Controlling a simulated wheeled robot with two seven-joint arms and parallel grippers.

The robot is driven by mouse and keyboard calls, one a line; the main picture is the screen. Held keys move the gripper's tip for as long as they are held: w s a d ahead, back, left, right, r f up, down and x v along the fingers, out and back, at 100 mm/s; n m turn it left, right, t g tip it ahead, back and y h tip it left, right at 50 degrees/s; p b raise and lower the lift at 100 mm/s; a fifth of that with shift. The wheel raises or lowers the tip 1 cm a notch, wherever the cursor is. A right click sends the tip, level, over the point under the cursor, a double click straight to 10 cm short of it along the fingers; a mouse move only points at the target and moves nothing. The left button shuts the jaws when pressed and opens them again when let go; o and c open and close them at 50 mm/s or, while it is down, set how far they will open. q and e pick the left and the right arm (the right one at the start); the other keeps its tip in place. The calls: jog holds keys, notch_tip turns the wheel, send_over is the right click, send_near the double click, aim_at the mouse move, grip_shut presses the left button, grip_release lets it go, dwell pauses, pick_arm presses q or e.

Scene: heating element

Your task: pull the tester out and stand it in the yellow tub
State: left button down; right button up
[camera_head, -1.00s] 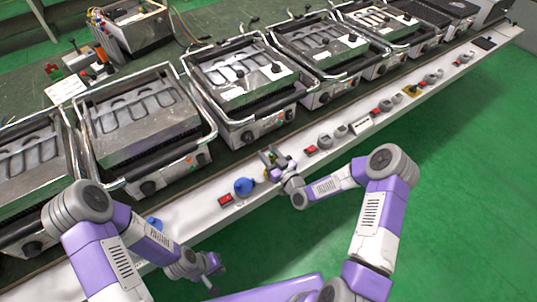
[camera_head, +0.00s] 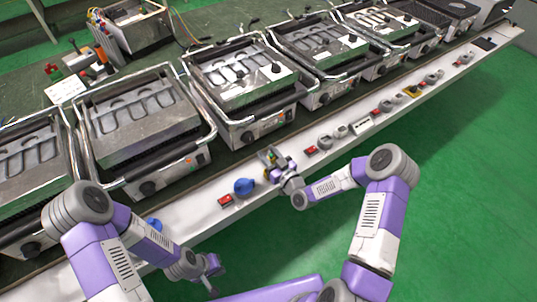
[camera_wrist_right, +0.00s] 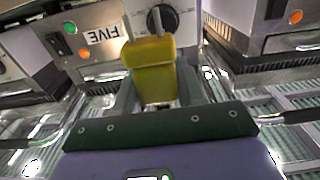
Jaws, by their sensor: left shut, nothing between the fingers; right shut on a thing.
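My right gripper (camera_wrist_right: 158,95) is shut on a yellow, wedge-shaped thing (camera_wrist_right: 152,72), which I take to be the tester. In the head view my right gripper (camera_head: 272,160) is over the white ledge, just right of a blue round thing; the held thing is small and unclear there. A small yellow thing (camera_head: 412,91) lies farther right on the ledge; I cannot tell whether it is the tub. My left gripper (camera_head: 212,284) is shut and empty over the green floor at the bottom.
A row of metal grills (camera_head: 245,80) stands behind the white ledge (camera_head: 205,222). The ledge carries a blue round thing (camera_head: 243,187), red switches (camera_head: 225,200) and grey knobs. Open metal box (camera_head: 135,30) at back left.

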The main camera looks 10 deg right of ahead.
jog(key=shift+f+b, duration=0.3)
jog(key=shift+f, duration=1)
jog(key=shift+f, duration=1)
jog(key=o, duration=1.1)
jog(key=shift+o, duration=0.2)
jog(key=shift+s, duration=0.1)
jog(key=p+v, duration=0.1)
jog(key=v, duration=0.5)
jog(key=shift+s+p, duration=0.1)
jog(key=shift+p, duration=0.3)
jog(key=shift+s+d, duration=0.25)
jog(key=shift+s, duration=0.3)
